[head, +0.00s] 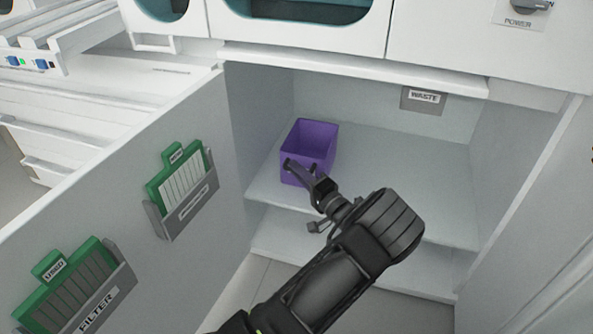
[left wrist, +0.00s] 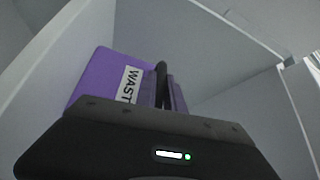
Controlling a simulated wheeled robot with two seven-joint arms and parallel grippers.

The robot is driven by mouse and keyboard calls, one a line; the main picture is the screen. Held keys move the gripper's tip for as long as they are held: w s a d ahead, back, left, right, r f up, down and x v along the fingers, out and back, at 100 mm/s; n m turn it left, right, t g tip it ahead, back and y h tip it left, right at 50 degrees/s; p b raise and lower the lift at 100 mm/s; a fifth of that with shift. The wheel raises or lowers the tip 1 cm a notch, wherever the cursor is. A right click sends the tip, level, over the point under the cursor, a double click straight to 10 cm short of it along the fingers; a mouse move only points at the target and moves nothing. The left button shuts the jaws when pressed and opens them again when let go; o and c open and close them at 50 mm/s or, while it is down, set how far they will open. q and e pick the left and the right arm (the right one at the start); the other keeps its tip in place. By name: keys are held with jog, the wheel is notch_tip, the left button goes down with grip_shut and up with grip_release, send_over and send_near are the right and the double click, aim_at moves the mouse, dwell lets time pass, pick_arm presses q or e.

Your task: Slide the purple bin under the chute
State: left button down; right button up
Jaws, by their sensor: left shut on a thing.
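The purple bin (head: 316,139) is an open-topped box standing upright on the cabinet shelf, in the left part of the compartment. It fills the upper middle of the left wrist view (left wrist: 100,75), where a white label reading "WAST" shows on its front. My left gripper (head: 303,174) is at the bin's front face and shut on it; the exact grip is partly hidden by the fingers. A dark finger (left wrist: 161,85) shows against the bin's front. My right gripper is out of view. No chute shows clearly; a grey "WASTE" sign (head: 424,98) hangs at the back, right of the bin.
The shelf (head: 400,175) is bare to the right of the bin. The open cabinet door (head: 130,190) stands at the left, with green-tabbed holders on it. The cabinet's side wall (head: 510,150) bounds the right, and a top ledge (head: 350,68) overhangs the opening.

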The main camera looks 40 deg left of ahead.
pick_arm(q)
jog(key=shift+w+d, duration=0.25)
jog(key=shift+d, duration=0.65)
jog(key=shift+w+d, duration=0.2)
jog(key=shift+d, duration=0.8)
jog(key=shift+w+d, duration=0.25)
jog(key=shift+d, duration=0.65)
jog(key=shift+w+d, duration=0.25)
jog(key=shift+d, duration=0.8)
jog(key=shift+w+d, duration=0.25)
jog(key=shift+d, duration=0.65)
jog(key=shift+w+d, duration=0.25)
jog(key=shift+d, duration=0.75)
jog(key=shift+w+d, duration=0.25)
jog(key=shift+d, duration=0.7)
jog(key=shift+w+d, duration=0.25)
jog(key=shift+d, duration=0.75)
